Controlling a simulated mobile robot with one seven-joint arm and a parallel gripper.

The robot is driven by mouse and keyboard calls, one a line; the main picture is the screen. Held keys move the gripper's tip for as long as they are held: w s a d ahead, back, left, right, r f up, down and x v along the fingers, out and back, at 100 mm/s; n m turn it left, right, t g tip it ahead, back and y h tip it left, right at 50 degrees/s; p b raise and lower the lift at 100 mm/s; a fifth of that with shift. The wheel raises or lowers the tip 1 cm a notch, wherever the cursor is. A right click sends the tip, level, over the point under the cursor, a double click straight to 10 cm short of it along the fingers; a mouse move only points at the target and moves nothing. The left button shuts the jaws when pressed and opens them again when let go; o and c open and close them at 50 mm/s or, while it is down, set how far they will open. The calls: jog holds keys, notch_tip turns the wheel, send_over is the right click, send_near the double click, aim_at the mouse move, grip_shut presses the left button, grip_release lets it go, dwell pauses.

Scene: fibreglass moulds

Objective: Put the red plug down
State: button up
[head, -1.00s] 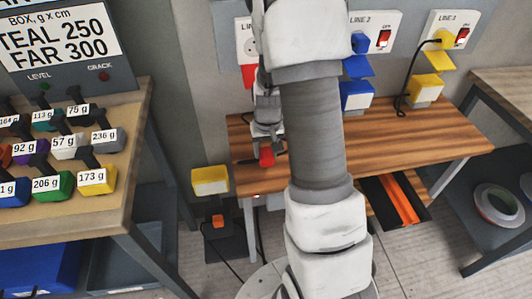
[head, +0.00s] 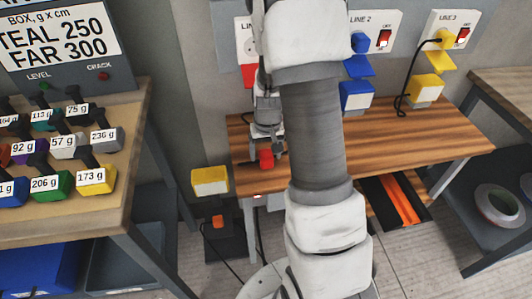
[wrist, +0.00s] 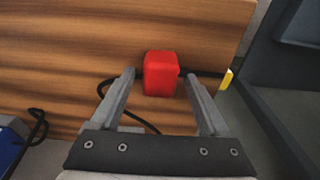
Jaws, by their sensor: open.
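The red plug (wrist: 161,74) rests on the wooden bench top (wrist: 60,55), with a black cord beside it. In the head view the red plug (head: 266,159) is near the bench's left front part. My gripper (wrist: 161,80) is open, with one finger on each side of the plug and a gap showing on both sides. In the head view my gripper (head: 267,140) is just above and behind the plug, partly hidden by my own arm.
Wall panels with switches stand behind the bench, including LINE 2 (head: 385,25) and LINE 3 (head: 455,28). A yellow block (head: 210,181) is left of the bench. Labelled weights (head: 60,150) fill the left table.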

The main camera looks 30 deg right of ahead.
aim_at(267, 158)
notch_tip(267, 158, up, 13)
jog(key=s+p, duration=0.1)
jog(key=p, duration=0.2)
jog(key=s+a+r+n+t, duration=0.1)
jog(key=s+a+r+t, duration=0.1)
jog(key=s+a+r, duration=0.4)
jog(key=s+a+r+n+t, duration=0.2)
jog(key=s+a+r, duration=0.4)
jog(key=s+r, duration=0.5)
jog(key=shift+s+a, duration=0.15)
jog(key=shift+s, duration=0.1)
notch_tip(267, 158, up, 12)
jog(key=p, duration=1.2)
